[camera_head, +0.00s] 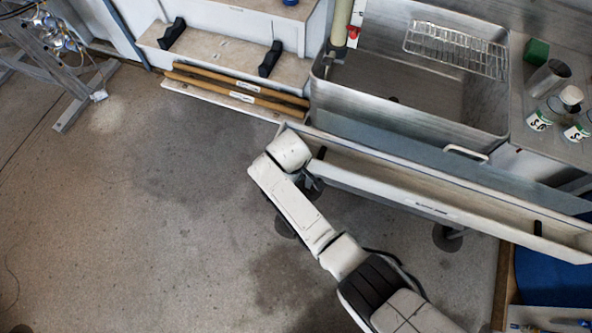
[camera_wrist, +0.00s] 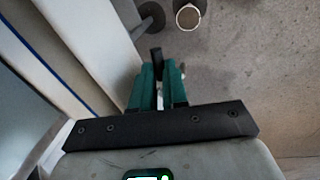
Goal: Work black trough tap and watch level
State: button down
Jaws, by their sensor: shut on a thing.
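A long pale trough (camera_head: 400,188) with a small label on its front runs diagonally below the steel sink. Small black pieces show at its left end and its right end (camera_head: 537,228). My gripper (camera_head: 313,184) is low at the trough's left end, mostly hidden by my arm in the head view. In the wrist view my gripper's teal fingers (camera_wrist: 157,82) are closed on a small black tap handle (camera_wrist: 155,54) beside the trough's pale wall (camera_wrist: 95,35). I cannot tell how far the tap is turned. No clear liquid level shows in the trough.
The steel sink (camera_head: 330,93) with a wire rack (camera_head: 455,49) stands behind the trough. Labelled white-and-green containers (camera_head: 538,121) stand at the right. A shelf with wooden poles (camera_head: 240,86) is at the back left.

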jog(key=shift+w+d+r+n, duration=0.15)
jog(key=shift+w+n, duration=0.2)
jog(key=shift+n, duration=0.75)
jog(key=shift+y, duration=0.3)
jog(key=c, duration=1.1)
grip_release()
jog(key=shift+c, duration=0.2)
